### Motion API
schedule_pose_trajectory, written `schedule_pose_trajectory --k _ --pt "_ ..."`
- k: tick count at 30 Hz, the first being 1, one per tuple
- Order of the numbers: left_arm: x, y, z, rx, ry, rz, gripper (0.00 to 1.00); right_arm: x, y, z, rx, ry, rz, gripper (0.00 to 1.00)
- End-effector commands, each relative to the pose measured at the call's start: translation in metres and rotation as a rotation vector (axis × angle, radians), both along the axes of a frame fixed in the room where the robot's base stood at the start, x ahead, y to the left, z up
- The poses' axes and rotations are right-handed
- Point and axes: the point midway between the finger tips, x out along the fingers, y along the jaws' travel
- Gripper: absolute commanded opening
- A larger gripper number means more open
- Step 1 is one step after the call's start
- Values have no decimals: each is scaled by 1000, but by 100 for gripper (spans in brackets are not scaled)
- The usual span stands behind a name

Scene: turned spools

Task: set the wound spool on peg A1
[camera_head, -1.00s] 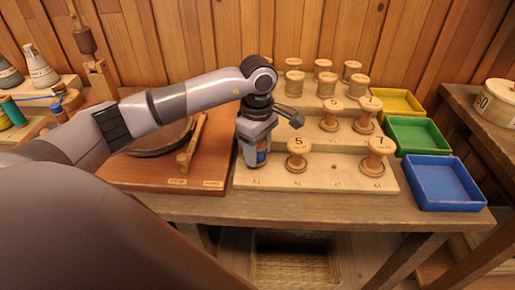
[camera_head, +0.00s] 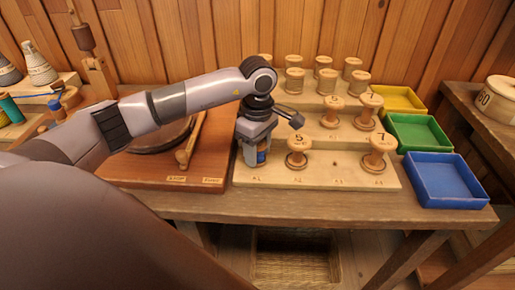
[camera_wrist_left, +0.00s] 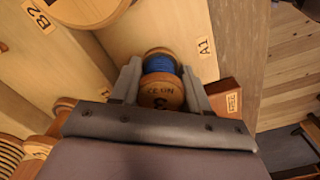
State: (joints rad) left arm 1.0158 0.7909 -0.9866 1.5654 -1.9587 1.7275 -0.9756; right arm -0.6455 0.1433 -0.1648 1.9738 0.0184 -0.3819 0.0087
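The wound spool (camera_wrist_left: 161,90) has blue thread between wooden flanges and a 3 on its near end. It is between the fingers of my left gripper (camera_wrist_left: 163,88), which appear shut on it. The A1 label (camera_wrist_left: 204,46) is close beside the spool in the left wrist view. Peg A1 itself is hidden, so I cannot tell whether the spool is seated. My right gripper is not in view.
A spool marked 5 (camera_head: 298,149) and one marked 7 (camera_head: 379,150) stand on the front step. Several spools stand behind. Blue (camera_head: 447,184), green (camera_head: 418,134) and yellow (camera_head: 397,99) trays line the right. A brown board (camera_head: 211,155) lies left.

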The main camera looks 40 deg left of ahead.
Motion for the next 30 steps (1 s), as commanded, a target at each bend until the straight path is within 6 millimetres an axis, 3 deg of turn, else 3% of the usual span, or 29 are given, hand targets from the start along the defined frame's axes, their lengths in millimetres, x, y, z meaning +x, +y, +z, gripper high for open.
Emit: schedule_pose_trajectory --k 14,30 --pt "0 0 0 0 1 0 56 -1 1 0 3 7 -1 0" --pt "0 0 45 0 0 1 56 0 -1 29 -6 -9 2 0"
